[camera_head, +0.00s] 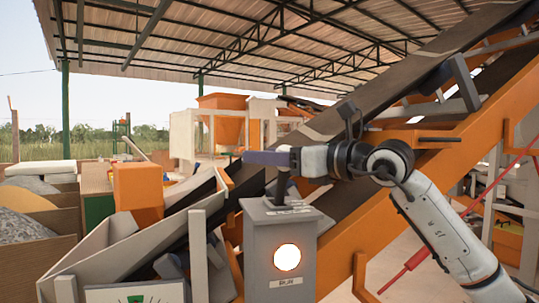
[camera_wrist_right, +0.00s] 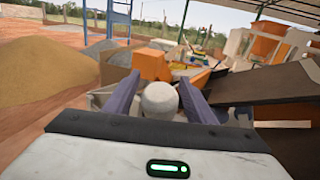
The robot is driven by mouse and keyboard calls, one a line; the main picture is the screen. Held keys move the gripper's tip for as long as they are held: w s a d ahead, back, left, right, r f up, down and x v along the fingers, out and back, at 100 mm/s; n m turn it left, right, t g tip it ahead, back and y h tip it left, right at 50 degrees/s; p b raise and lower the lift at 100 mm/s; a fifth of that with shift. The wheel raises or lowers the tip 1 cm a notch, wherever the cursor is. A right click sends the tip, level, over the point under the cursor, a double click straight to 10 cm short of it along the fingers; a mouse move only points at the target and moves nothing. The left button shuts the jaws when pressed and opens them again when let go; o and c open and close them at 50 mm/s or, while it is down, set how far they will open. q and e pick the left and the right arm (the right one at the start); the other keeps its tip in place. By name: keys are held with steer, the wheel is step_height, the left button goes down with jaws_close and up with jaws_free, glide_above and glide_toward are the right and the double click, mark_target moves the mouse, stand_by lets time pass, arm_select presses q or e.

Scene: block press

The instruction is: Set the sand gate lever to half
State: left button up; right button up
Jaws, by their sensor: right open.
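A grey control box (camera_head: 262,241) stands at the lower middle of the head view. A dark lever (camera_head: 282,184) rises from its top beside a small plate whose text is too small to read. My right gripper (camera_head: 262,158) is at the lever's upper end, its blue-purple fingers pointing left. In the right wrist view, a pale rounded knob (camera_wrist_right: 160,99) sits between the two spread fingers of my right gripper (camera_wrist_right: 159,82). The gripper is open around the knob; I cannot tell whether a finger touches it. My left gripper is not in view.
A round lamp (camera_head: 287,257) glows on the box front above a "RUN" label. An orange-sided conveyor (camera_head: 440,150) slopes up behind my right arm. A grey hopper (camera_head: 120,247) lies left of the box. A sand heap (camera_wrist_right: 55,77) shows in the wrist view.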

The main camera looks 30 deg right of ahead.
jaws_close()
steer(key=w+g+p, duration=0.1)
steer(key=p, duration=0.2)
steer(key=w+d+m+g+p, duration=0.1)
steer(key=w+p, duration=0.1)
steer(key=p, duration=0.2)
steer(key=w+m+g+p, duration=0.1)
steer(key=w+p, duration=0.1)
steer(key=p, duration=0.2)
steer(key=shift+d+f+g+h, duration=0.1)
steer(key=shift+d+g+h, duration=0.2)
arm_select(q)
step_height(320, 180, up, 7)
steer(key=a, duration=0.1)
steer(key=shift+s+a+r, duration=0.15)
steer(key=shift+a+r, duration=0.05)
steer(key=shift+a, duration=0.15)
arm_select(e)
jaws_free()
steer(key=shift+s, duration=0.1)
arm_select(q)
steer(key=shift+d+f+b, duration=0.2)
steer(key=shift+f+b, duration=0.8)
steer(key=shift+b, duration=0.25)
arm_select(e)
steer(key=v, duration=1)
